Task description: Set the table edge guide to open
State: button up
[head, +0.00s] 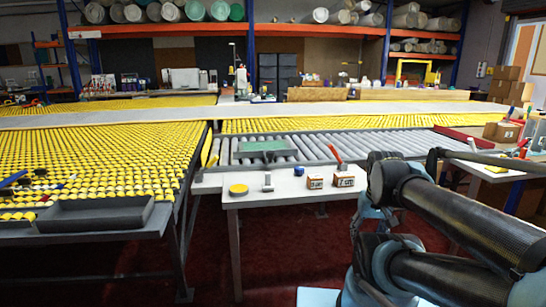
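I cannot tell for certain which part is the table edge guide. A green-grey plate (263,148) lies across the grey rollers of the table (320,148), near their left end. A yellow upright piece (206,150) stands at the gap between the yellow roller table (90,160) and the grey rollers. I cannot tell whether either part is open or shut. My arm fills the lower right of the head view, right of the small white work surface. My gripper's fingers do not show.
The white work surface (285,194) holds a yellow disc (238,190), a small grey post (268,182) and two labelled wooden blocks (343,181), one with a red-handled tool. A grey tray (95,213) is at left. Red floor (290,250) lies open below. Cardboard boxes (503,130) stand at right.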

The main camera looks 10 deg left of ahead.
aim_at(268, 155)
jog(key=z, duration=1.55)
jog(key=k, duration=0.55)
jog(key=u, duration=1.6)
jog(key=i, duration=0.5)
jog(key=z, duration=0.05)
